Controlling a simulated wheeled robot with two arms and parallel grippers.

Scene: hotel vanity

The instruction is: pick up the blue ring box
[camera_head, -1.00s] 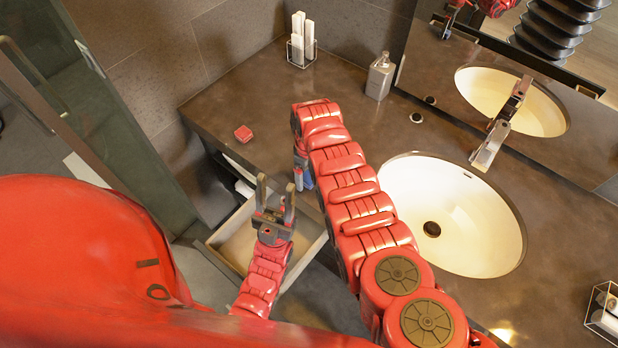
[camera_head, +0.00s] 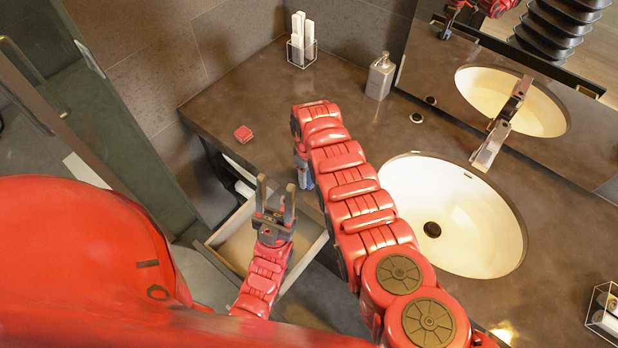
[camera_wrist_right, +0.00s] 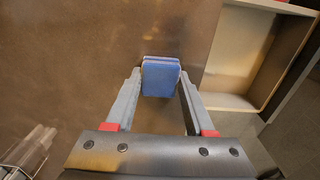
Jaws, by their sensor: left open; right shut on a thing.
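The blue ring box (camera_wrist_right: 161,78) sits between the two fingertips of my right gripper (camera_wrist_right: 161,92) in the right wrist view, and the fingers are shut on its sides. In the head view the blue box (camera_head: 307,181) shows only as a small patch at the counter's front edge, and my right arm hides part of it. My right gripper (camera_head: 301,170) is also partly hidden there. My left gripper (camera_head: 275,205) is open and empty, fingers pointing up, in front of the open drawer.
An open, light-lined drawer (camera_head: 309,254) lies below the counter (camera_head: 240,95). A soap dispenser (camera_head: 380,77), a clear holder (camera_head: 301,52) with white items and the sink (camera_head: 465,225) lie farther back and right.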

